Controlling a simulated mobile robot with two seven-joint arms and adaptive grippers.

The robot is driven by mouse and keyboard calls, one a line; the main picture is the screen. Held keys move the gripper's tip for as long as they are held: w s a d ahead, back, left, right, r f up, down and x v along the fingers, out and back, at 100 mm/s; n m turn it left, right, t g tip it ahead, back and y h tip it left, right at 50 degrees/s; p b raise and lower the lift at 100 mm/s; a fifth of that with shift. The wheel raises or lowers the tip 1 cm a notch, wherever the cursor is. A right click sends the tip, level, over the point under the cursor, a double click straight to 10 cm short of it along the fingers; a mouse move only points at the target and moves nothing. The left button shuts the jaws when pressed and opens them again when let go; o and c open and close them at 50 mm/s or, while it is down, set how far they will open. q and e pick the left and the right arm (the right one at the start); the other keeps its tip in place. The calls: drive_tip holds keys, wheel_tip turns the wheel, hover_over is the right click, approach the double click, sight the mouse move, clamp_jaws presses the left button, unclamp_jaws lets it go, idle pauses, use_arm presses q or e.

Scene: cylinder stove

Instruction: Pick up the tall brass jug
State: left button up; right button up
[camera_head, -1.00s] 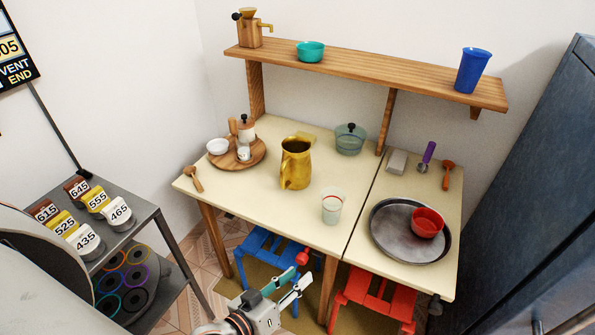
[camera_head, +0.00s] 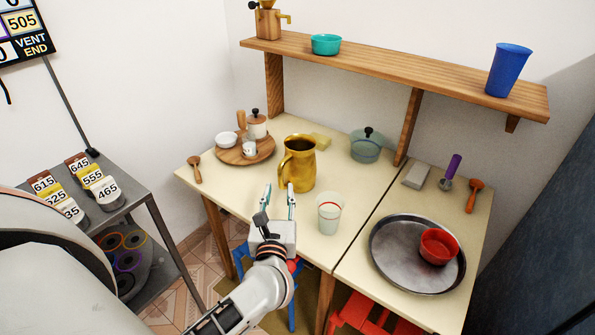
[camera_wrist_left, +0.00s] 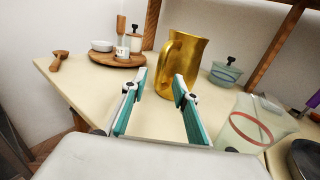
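The tall brass jug (camera_head: 301,165) stands upright on the cream table, its handle on the left side facing toward me. In the left wrist view the jug (camera_wrist_left: 185,62) stands ahead, beyond the fingertips, with its handle at left. My left gripper (camera_head: 278,196) is open and empty at the table's front edge, just short of the jug. In the left wrist view its two teal fingers (camera_wrist_left: 160,92) are spread apart, with only bare table between them. My right gripper is not in view.
A clear cup with a red band (camera_head: 329,212) stands close to the right of my left gripper. A round wooden board (camera_head: 246,154) with white dishes lies left of the jug. A lidded pot (camera_head: 367,146) stands behind right. A shelf (camera_head: 385,74) overhangs the back.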

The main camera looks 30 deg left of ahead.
sight(280, 178)
use_arm(q)
drive_tip(key=x, duration=0.6)
drive_tip(key=shift+r, duration=0.3)
drive_tip(key=shift+s, duration=0.1)
clamp_jaws()
drive_tip(key=shift+r, duration=0.2)
